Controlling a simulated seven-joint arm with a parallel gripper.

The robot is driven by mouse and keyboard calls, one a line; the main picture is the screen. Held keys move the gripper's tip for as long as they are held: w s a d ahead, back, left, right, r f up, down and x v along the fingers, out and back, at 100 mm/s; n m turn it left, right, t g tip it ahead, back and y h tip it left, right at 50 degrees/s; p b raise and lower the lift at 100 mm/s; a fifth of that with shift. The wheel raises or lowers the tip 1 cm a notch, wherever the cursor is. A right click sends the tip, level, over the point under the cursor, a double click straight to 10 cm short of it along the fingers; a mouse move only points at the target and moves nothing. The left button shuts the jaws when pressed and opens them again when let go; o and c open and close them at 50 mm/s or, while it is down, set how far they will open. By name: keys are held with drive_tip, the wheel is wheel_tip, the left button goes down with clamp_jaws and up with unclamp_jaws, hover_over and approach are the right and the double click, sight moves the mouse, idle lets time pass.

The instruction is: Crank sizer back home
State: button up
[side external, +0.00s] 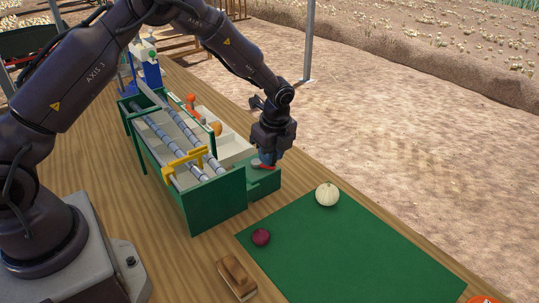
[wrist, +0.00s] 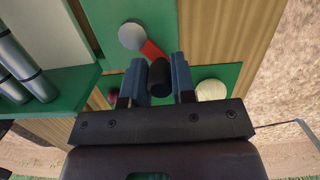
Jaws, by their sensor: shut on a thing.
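The sizer is a green box (side external: 217,206) with grey rollers (side external: 184,141) and a yellow bracket (side external: 186,160) across them, standing on the wooden table. Its crank shows in the wrist view as a grey hub (wrist: 132,36), a red arm (wrist: 152,51) and a black knob (wrist: 160,76). My gripper (wrist: 162,80) is shut on the black knob, with one blue finger on each side of it. In the side view my gripper (side external: 264,162) points down beside the right side of the sizer, and it hides most of the crank; a bit of red shows below the fingers.
A green mat (side external: 345,250) holds a white onion (side external: 327,194) and a purple onion (side external: 261,237). A wooden block-like brush (side external: 237,277) lies left of the mat. A pale tray (side external: 232,147) with an orange item (side external: 217,128) runs beside the sizer. A blue device (side external: 148,72) stands at the far end.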

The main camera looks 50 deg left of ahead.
drive_tip(key=shift+a+r, duration=0.1)
drive_tip(key=shift+a, duration=0.3)
drive_tip(key=shift+w+a, duration=0.4)
drive_tip(key=shift+w, duration=0.05)
drive_tip(key=shift+w+a, duration=0.15)
drive_tip(key=shift+a, duration=0.6)
drive_tip(key=shift+a, duration=0.2)
drive_tip(key=o, duration=1)
drive_tip(key=shift+d, duration=0.1)
drive_tip(key=shift+w, duration=0.1)
